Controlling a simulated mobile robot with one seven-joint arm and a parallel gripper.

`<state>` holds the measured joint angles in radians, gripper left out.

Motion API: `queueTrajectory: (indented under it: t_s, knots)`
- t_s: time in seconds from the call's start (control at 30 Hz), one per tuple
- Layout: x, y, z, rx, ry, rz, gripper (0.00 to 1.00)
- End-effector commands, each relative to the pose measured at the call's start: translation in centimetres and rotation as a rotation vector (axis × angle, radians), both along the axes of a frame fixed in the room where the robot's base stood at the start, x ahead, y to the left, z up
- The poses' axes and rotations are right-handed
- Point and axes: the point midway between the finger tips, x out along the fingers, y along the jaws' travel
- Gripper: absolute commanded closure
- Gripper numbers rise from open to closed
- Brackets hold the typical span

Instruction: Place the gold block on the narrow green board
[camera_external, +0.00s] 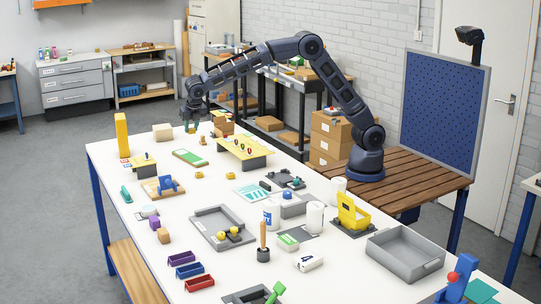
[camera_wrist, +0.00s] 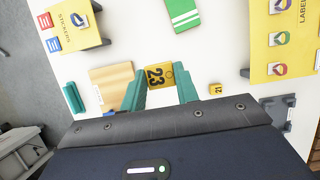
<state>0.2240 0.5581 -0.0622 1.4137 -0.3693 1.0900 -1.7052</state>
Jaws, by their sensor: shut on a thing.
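My gripper (camera_wrist: 160,92) has teal fingers shut on a gold block (camera_wrist: 160,76) marked 23. In the external view my gripper (camera_external: 191,127) is at the far end of the white table, and the held block is too small to make out clearly. The narrow green board (camera_external: 190,157) lies flat on the table, nearer the camera than my gripper. It has a pale stripe and also shows at the top of the wrist view (camera_wrist: 183,14), apart from the held block. A second gold block (camera_wrist: 215,89), marked 21, sits right of the fingers.
A yellow labels stand (camera_external: 243,149) is right of the green board, and a yellow stickers stand (camera_external: 145,160) is left of it. A tall yellow block (camera_external: 122,134) stands at the table's left edge. Bare table (camera_external: 172,146) lies around the board.

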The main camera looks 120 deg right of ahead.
Motion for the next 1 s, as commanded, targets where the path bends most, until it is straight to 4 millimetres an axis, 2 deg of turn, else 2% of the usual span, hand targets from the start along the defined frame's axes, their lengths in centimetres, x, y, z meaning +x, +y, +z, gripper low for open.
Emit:
queueTrajectory:
  t_s: [0.03, 0.2, 0.4, 0.5, 0.63, 0.73, 1.0]
  knots:
    - [-0.4, -2.4, 0.0, 0.000, -0.001, -0.009, 0.97]
    - [-2.1, -9.6, 0.5, -0.004, -0.003, -0.016, 0.97]
    - [-4.1, -16.0, 0.9, -0.012, -0.002, -0.019, 0.97]
    - [-4.8, -18.0, 1.1, -0.016, -0.004, -0.019, 0.97]
    - [-5.3, -19.2, 1.1, -0.017, -0.003, -0.018, 0.97]
    - [-5.4, -19.4, 0.1, -0.017, -0.001, -0.017, 0.97]
    - [-5.4, -19.4, -5.5, -0.018, -0.001, -0.017, 0.97]
